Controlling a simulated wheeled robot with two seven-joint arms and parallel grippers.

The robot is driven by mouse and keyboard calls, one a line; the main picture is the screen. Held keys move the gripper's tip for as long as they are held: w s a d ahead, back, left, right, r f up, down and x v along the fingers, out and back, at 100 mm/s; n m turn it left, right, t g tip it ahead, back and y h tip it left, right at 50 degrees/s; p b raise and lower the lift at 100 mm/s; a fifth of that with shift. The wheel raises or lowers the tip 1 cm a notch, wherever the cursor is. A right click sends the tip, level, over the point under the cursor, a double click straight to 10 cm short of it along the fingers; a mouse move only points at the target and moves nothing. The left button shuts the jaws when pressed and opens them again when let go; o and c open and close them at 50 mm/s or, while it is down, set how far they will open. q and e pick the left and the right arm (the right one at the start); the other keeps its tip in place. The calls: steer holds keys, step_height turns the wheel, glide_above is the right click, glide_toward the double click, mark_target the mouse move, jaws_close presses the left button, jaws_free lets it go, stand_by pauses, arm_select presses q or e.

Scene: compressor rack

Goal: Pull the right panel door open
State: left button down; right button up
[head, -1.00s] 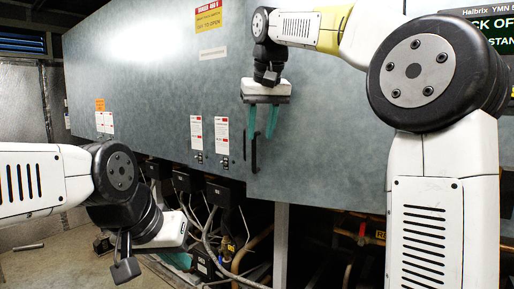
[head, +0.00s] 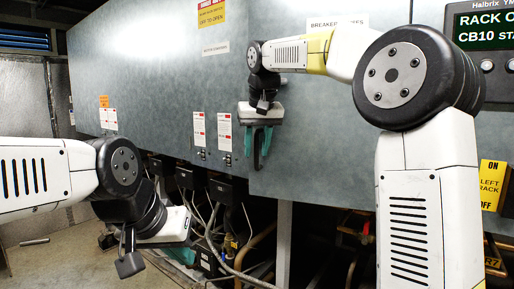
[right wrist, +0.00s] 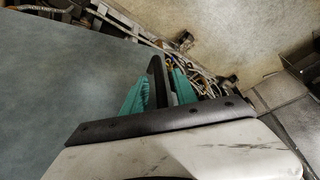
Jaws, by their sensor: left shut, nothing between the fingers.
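The right panel door (head: 330,150) is a large grey panel right of a vertical seam in the head view. It looks closed, flush with its neighbour. Its black upright handle (head: 258,152) is near its lower left edge. My right gripper (head: 257,142) is at the handle, with a teal finger on each side of it. The right wrist view shows the handle (right wrist: 158,78) between the fingers (right wrist: 160,90), with grey panel (right wrist: 50,90) to the left. Whether the fingers press on it is unclear. My left gripper (head: 180,256) is low at left, shut and empty, away from the door.
A left grey panel (head: 150,70) adjoins the door, with white labels and small latches near its lower edge. Cables (head: 225,235) and black boxes hang below. Floor shows at lower left.

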jaws_close()
stand_by(1.3)
